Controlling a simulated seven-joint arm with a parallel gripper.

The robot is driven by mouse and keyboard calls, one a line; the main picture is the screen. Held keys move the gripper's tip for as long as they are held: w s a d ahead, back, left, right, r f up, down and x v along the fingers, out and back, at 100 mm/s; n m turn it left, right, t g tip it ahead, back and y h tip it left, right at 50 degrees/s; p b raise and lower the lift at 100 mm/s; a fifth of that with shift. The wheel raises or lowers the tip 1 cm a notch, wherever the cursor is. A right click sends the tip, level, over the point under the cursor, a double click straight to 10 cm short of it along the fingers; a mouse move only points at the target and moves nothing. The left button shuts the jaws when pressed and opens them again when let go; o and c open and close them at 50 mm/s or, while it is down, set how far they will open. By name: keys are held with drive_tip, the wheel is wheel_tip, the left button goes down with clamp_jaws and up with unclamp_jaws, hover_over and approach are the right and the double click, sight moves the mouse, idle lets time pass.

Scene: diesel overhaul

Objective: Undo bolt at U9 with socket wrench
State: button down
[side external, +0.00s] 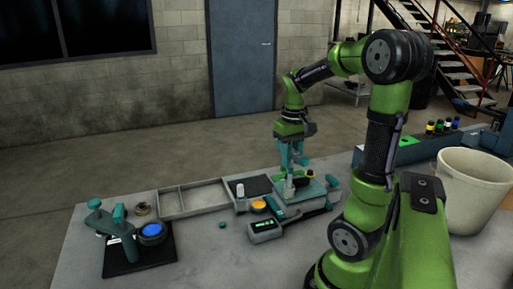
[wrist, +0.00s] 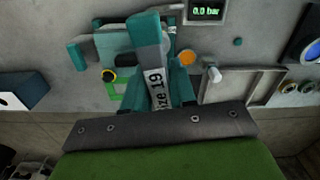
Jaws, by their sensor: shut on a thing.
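My gripper (side external: 292,152) hangs over the tool area near the middle of the table in the side view. In the wrist view its teal fingers (wrist: 157,90) are shut on a teal and grey tool, the socket wrench (wrist: 151,60), with a white label reading "size 19" in part. The wrench covers part of a teal fixture (wrist: 112,42) below it. That fixture also shows under my gripper in the side view (side external: 306,192). I cannot make out the U9 mark or its bolt; the wrench and gripper may hide them.
A meter (wrist: 206,11) reading 0.0 bar lies beside the fixture. An orange round part (wrist: 187,58) and a white-capped part (wrist: 214,75) stand close by. A grey divided tray (side external: 190,197), a teal clamp stand on a black mat (side external: 140,262) and a white bucket (side external: 474,190) are farther off.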

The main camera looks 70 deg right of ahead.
drive_tip(key=n, duration=1)
drive_tip(key=shift+r+n, duration=0.1)
drive_tip(key=shift+n, duration=0.2)
drive_tip(key=n, duration=0.4)
drive_tip(key=shift+d+n, duration=0.1)
drive_tip(key=shift+n, duration=0.2)
drive_tip(key=n, duration=0.4)
drive_tip(key=shift+r, duration=0.15)
